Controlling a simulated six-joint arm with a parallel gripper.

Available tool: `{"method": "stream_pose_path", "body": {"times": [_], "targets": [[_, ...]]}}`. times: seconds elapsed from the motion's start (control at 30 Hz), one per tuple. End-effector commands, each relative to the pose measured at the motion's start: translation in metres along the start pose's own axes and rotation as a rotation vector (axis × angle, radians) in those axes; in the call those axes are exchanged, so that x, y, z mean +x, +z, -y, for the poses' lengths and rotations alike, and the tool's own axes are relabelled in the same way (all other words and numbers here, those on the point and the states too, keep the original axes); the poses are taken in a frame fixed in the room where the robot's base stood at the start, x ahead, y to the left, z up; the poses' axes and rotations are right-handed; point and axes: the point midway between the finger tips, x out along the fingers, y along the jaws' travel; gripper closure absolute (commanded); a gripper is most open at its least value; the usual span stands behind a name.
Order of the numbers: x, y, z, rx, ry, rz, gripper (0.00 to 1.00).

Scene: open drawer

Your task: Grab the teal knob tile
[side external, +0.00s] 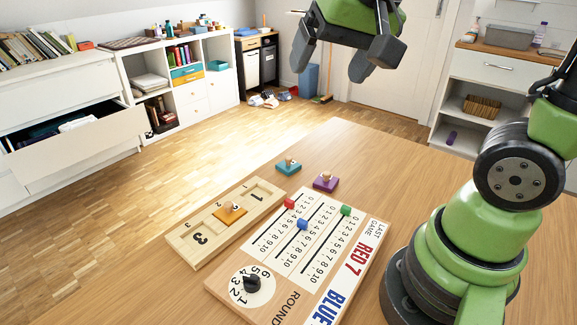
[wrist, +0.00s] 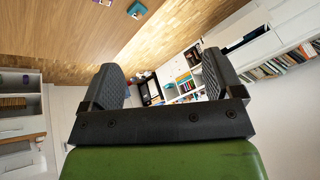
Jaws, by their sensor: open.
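The teal knob tile (side external: 288,167) lies flat on the wooden table, its small light knob upward. It also shows at the top edge of the wrist view (wrist: 137,9). A purple knob tile (side external: 325,182) lies just right of it, and it is partly cut off in the wrist view (wrist: 104,2). An orange knob tile (side external: 230,214) sits in the middle part of the wooden number tray (side external: 196,256). My gripper (side external: 338,62) is open and empty, high above the table and well above the tiles. Its two fingers stand apart in the wrist view (wrist: 160,88).
A wooden scoreboard (side external: 372,250) with a black dial (side external: 252,285) and red, blue and green sliders lies in front of the tiles. The table (side external: 345,143) behind the tiles is clear. An open drawer (side external: 75,140) and shelves stand beyond the table.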

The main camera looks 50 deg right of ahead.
Motion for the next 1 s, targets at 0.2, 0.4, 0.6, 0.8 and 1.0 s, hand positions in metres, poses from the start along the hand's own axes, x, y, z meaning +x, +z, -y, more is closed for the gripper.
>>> {"method": "stream_pose_path", "body": {"times": [0.2, 0.4, 0.6, 0.8, 1.0], "targets": [[0.076, -0.056, -0.002, 0.140, 0.177, 0.005, 0.14], [0.160, -0.085, -0.017, 0.246, 0.303, -0.009, 0.14], [0.227, -0.091, -0.035, 0.314, 0.377, -0.025, 0.14], [0.255, -0.090, -0.046, 0.341, 0.402, -0.030, 0.14], [0.283, -0.088, -0.057, 0.342, 0.402, -0.030, 0.14]]}}
